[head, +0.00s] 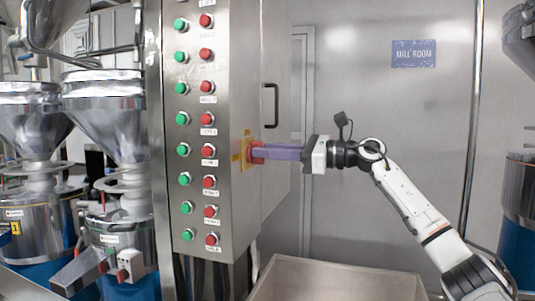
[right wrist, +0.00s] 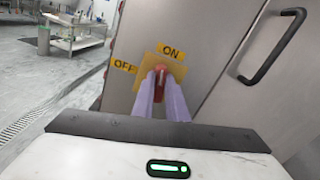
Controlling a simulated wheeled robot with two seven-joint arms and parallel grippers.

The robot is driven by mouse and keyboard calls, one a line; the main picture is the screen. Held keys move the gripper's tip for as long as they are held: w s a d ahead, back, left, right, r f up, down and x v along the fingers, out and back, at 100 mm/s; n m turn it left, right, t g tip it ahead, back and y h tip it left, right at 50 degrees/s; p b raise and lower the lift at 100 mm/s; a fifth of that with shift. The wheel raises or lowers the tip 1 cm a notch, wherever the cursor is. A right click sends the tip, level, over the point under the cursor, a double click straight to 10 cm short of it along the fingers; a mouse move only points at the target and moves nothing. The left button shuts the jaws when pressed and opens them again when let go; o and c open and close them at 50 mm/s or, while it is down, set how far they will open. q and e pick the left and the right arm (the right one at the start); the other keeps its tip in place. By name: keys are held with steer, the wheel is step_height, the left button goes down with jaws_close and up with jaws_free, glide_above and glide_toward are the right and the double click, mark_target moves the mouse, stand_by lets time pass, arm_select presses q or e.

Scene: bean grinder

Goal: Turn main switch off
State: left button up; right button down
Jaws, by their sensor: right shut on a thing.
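The main switch is a red knob (right wrist: 160,71) on a yellow plate (right wrist: 177,70), mounted on the side of the steel control cabinet. The ON label (right wrist: 170,51) is above the knob and the OFF label (right wrist: 124,66) is to its left in the right wrist view. In the head view the yellow plate (head: 246,144) is on the cabinet's right face. My right gripper (head: 257,152), with long purple fingers, reaches in from the right and is shut on the red knob. The fingers partly hide the knob, so its exact setting is hard to tell. My left gripper is out of view.
The cabinet front (head: 222,120) carries rows of green and red buttons. A black door handle (head: 270,105) is near the switch. A large open bin (head: 340,281) stands below my right arm. Steel hoppers (head: 104,105) stand at the left.

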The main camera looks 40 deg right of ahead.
steer(key=n+b, duration=0.1)
steer(key=n, duration=0.3)
steer(key=n+b, duration=0.1)
steer(key=n, duration=0.3)
steer(key=f+n+b, duration=0.1)
steer(key=n, duration=0.3)
steer(key=shift+s+a+n, duration=0.2)
steer(key=shift+a+n, duration=0.1)
steer(key=shift+n+b, duration=0.4)
steer(key=shift+n, duration=0.9)
steer(key=c, duration=1.8)
jaws_free()
steer(key=shift+o, duration=0.2)
